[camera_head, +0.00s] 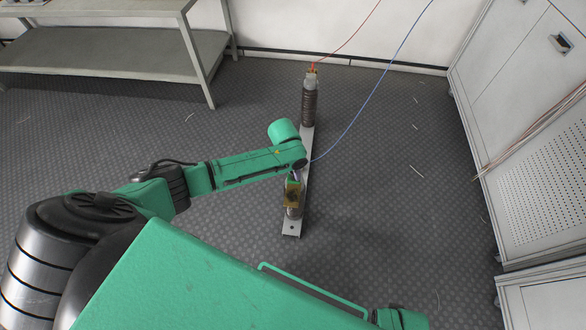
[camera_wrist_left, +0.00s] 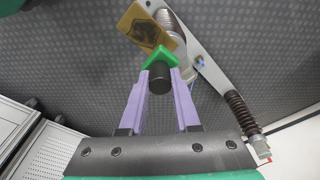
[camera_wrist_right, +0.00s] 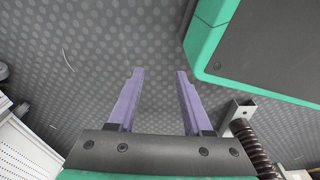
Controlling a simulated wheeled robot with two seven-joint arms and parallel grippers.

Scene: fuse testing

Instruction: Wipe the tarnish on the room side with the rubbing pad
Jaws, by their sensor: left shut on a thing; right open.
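A brass plate (camera_head: 292,194) with a dark tarnish patch sits at the near end of a metal bar fixture (camera_head: 304,160). The plate and its dark patch also show at the top of the left wrist view (camera_wrist_left: 143,28). My left gripper (camera_wrist_left: 160,74) is shut on the rubbing pad (camera_wrist_left: 159,58), which has a green head and a black handle. The pad's green head overlaps the plate's lower edge in that view; I cannot tell if they touch. My right gripper (camera_wrist_right: 160,74) is open and empty above the floor.
A brown ribbed insulator (camera_head: 309,105) stands at the bar's far end, with a red wire (camera_head: 345,45). A blue wire (camera_head: 365,110) crosses to the bar. A grey shelf table (camera_head: 110,50) is at the back left, white cabinets (camera_head: 525,100) at the right.

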